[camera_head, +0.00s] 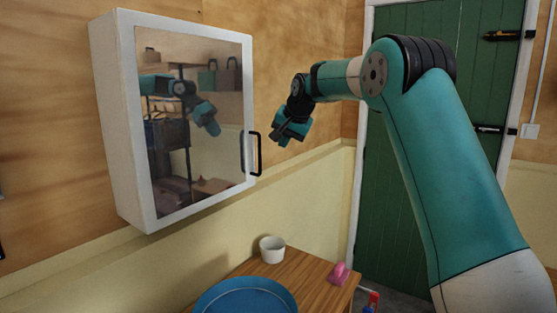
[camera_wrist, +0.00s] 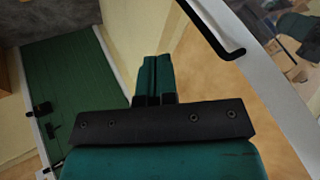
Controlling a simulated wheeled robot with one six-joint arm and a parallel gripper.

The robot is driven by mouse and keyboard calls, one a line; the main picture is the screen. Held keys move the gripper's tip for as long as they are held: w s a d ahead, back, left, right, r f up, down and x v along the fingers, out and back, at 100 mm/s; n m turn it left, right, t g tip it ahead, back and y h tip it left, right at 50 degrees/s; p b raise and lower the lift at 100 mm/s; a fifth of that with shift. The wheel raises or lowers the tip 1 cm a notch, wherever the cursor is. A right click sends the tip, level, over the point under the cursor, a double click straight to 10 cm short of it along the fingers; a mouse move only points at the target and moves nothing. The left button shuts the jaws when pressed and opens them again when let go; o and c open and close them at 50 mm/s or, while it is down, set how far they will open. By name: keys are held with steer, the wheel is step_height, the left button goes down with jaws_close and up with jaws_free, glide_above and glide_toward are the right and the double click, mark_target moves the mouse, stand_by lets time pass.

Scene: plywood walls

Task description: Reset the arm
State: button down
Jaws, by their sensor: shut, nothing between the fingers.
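My teal arm (camera_head: 440,160) rises at the right of the head view and reaches left. My gripper (camera_head: 277,138) hangs at its end, tilted down, to the right of the mirrored cabinet's black handle and apart from it. In the wrist view, the two teal fingers of my gripper (camera_wrist: 154,62) are together with nothing between them.
A white mirror cabinet (camera_head: 122,120) hangs shut on the plywood wall, with a black handle (camera_head: 257,153). Below, a wooden table (camera_head: 312,280) holds a blue basin (camera_head: 245,297), a white cup (camera_head: 272,250) and a pink item (camera_head: 339,273). A green door (camera_head: 405,210) stands behind my arm.

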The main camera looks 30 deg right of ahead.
steer(key=s+a+f+n+g+y+b, duration=0.3)
steer(key=s+a+n, duration=0.4)
steer(key=s+a, duration=1)
steer(key=s+a+f+n+g, duration=0.1)
steer(key=s+a+f+n, duration=0.2)
steer(key=s, duration=0.5)
steer(key=s+a+f+n+g+y, duration=0.1)
steer(key=s+a+f+n, duration=0.2)
steer(key=s, duration=0.6)
steer(key=s+a+f+n+g, duration=0.2)
steer(key=s+a+f, duration=0.3)
steer(key=s, duration=0.3)
steer(key=shift+s+a+n, duration=0.35)
steer(key=shift+a+n, duration=0.35)
steer(key=shift+a, duration=0.05)
